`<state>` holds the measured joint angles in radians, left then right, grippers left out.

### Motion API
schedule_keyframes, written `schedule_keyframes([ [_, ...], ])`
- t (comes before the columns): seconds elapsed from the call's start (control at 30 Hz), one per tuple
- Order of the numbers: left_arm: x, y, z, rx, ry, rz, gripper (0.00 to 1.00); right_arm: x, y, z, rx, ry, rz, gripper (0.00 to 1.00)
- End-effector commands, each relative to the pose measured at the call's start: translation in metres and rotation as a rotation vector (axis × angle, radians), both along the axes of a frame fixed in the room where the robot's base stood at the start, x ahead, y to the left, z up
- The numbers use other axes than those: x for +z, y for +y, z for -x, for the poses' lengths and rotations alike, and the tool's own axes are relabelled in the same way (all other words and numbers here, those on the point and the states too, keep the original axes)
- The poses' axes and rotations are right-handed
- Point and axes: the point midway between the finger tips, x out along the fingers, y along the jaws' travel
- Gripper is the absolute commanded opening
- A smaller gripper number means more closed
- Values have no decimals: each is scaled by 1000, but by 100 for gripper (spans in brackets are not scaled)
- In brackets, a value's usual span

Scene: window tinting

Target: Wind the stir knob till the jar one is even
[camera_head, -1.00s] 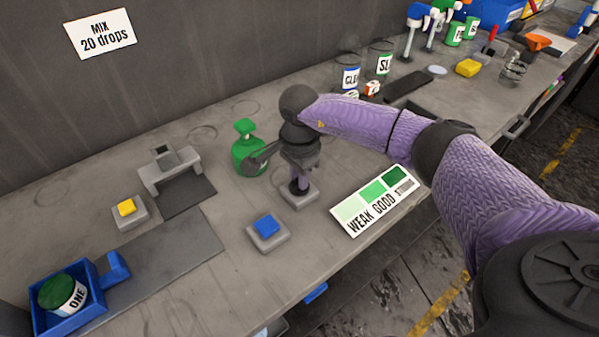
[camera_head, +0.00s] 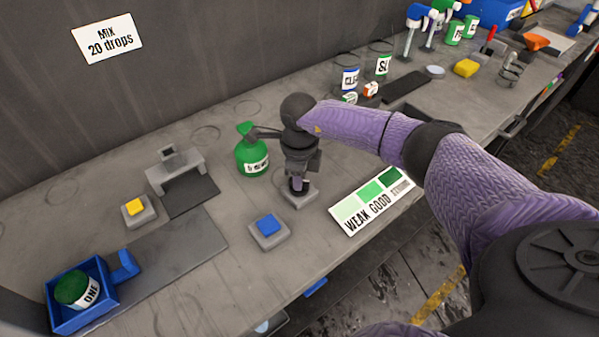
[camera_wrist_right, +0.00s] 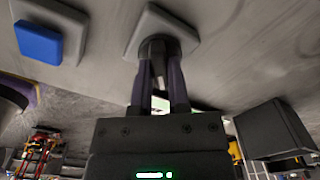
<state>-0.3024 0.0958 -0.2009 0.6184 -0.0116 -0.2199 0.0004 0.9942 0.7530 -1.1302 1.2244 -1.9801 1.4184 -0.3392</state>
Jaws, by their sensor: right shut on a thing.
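The jar labelled ONE (camera_head: 78,290), with a dark green top, sits in a blue tray (camera_head: 60,322) at the lower left. Whether its green is even is too small to tell. My right gripper (camera_head: 298,184) points down and is shut on the dark stir knob, which stands on a small grey square base (camera_head: 304,202). The right wrist view shows the fingers on both sides of the knob (camera_wrist_right: 158,46), above its base (camera_wrist_right: 187,32). The fingers hide most of the knob in the head view. My left gripper is not in view.
A green bottle (camera_head: 252,160) stands just left of my right gripper. A blue button (camera_head: 268,225) and a WEAK-GOOD colour card (camera_head: 371,202) are close by. A yellow button (camera_head: 135,206) and a grey stand (camera_head: 176,167) are further left. A wall sign (camera_head: 107,38) reads "MIX 20 drops".

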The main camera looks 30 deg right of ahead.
Motion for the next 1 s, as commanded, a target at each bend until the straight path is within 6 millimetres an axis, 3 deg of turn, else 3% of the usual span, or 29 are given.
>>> schedule_keyframes([
  [1.0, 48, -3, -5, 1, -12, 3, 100, 3, 0, -1, -964, -2, 0, 0],
])
